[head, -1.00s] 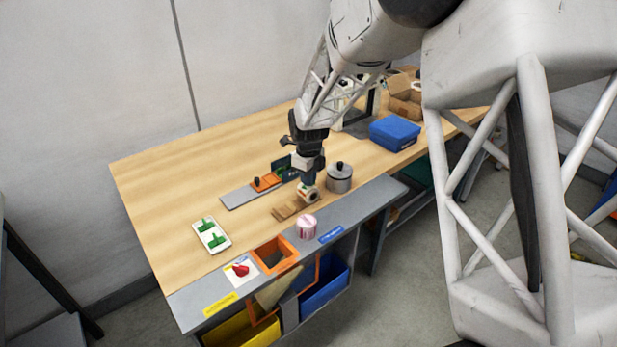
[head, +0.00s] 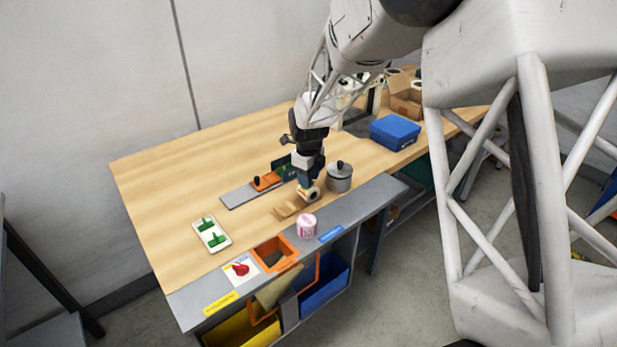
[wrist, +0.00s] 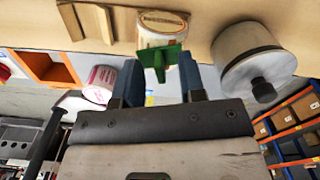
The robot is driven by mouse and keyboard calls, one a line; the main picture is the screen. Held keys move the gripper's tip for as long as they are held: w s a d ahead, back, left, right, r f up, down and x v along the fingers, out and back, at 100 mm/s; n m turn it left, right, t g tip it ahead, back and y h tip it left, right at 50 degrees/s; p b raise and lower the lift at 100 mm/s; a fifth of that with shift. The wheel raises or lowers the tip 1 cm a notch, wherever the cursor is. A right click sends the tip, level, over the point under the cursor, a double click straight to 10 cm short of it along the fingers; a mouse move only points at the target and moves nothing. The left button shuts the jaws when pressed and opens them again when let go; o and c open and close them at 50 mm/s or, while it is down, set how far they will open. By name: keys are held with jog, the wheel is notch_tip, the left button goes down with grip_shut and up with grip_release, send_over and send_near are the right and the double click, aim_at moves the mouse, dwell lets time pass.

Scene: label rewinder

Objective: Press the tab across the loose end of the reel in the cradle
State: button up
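A pale reel (head: 313,193) stands at the right end of the wooden cradle (head: 287,210); the wrist view shows the reel (wrist: 161,20) close up. A green tab (wrist: 160,57) lies against the reel's near side, its upright grip pointing toward me. My gripper (head: 308,184) is just behind the reel. In the wrist view its two blue fingers stand apart either side of the tab's grip, with gaps showing. Whether the tab touches a finger is hard to tell. The loose end under the tab is hidden. Two more green tabs (head: 212,234) sit on a white plate.
A grey lidded pot (head: 340,178) stands close right of my gripper. A pink-white roll (head: 306,227) and an orange open bin (head: 275,253) lie toward the front edge. A grey strip with an orange block (head: 266,182) lies left.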

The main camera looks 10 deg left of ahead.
jog(key=shift+r, duration=3.85)
jog(key=shift+s+d+r, duration=0.2)
jog(key=shift+d+r, duration=0.05)
jog(key=shift+d, duration=0.05)
jog(key=s+d+r+n+t, duration=0.1)
jog(key=s+d+r+n, duration=0.45)
jog(key=s+d, duration=0.3)
jog(key=s+d+r+n, duration=0.5)
jog(key=s+d+r, duration=0.1)
jog(key=s+d, duration=0.25)
jog(key=s+d+n, duration=0.3)
jog(key=s+n, duration=0.1)
jog(key=s, duration=0.4)
jog(key=s+d+n+t, duration=0.1)
jog(key=s+d+n, duration=0.2)
jog(key=s, duration=0.5)
jog(key=s+d+n, duration=0.3)
jog(key=s+n, duration=0.2)
jog(key=s, duration=0.3)
jog(key=shift+s+d+n+t, duration=0.15)
jog(key=shift+n+t, duration=0.15)
jog(key=shift+n, duration=0.05)
jog(key=shift+o, duration=0.4)
jog(key=shift+f, duration=0.1)
